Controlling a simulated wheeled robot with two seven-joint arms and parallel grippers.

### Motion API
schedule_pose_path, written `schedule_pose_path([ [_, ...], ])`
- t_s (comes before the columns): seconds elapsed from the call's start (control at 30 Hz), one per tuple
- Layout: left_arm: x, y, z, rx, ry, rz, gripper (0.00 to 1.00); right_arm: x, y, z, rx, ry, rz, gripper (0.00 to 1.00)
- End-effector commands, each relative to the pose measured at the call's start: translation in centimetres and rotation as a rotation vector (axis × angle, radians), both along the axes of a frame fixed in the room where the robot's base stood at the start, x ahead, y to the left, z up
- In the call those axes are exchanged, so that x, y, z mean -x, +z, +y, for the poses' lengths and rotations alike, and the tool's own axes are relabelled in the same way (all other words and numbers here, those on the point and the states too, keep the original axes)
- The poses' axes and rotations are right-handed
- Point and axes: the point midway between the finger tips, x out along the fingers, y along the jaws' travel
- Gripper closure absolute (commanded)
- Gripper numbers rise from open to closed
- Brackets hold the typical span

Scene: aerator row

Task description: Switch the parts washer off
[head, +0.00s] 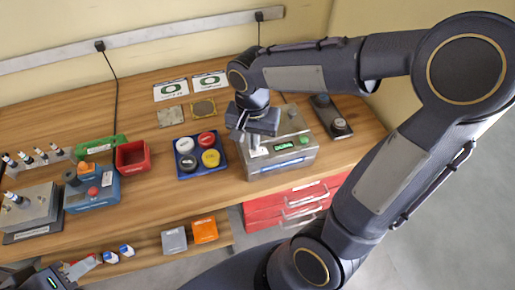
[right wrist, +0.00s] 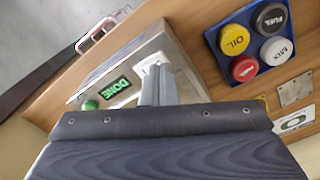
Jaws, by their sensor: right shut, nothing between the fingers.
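A grey metal box (head: 270,168), which I take for the parts washer, stands near the front edge of the bench. Its green display (head: 283,147) reads DONE in the right wrist view (right wrist: 115,88). A green button (right wrist: 90,104) sits beside the display. A white switch plate (right wrist: 152,62) is on its top panel; the fingers partly hide it, so its position cannot be read. My right gripper (right wrist: 158,82) is shut and empty, its fingertips at the white switch; contact is unclear. My left gripper (head: 78,268) is at the lower left, away from the box.
A blue tray with coloured caps (head: 222,170) stands just left of the box. A dark device with a knob (head: 333,118) lies to its right. Red drawers (head: 290,203) are below. A red bin (head: 131,158) and blue unit (head: 92,190) stand further left.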

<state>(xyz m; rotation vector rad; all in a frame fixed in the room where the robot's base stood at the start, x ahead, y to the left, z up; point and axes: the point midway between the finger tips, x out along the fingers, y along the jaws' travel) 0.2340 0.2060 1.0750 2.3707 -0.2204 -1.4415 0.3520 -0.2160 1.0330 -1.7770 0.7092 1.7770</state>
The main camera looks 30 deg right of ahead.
Motion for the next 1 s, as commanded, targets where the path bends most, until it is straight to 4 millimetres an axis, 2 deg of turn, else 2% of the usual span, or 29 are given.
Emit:
schedule_pose_path([
  [1.0, 0.0, -1.2, 0.0, 0.000, 0.000, 0.000, 0.64, 0.0, -1.5, 0.0, 0.001, 0.000, 0.001, 1.00],
])
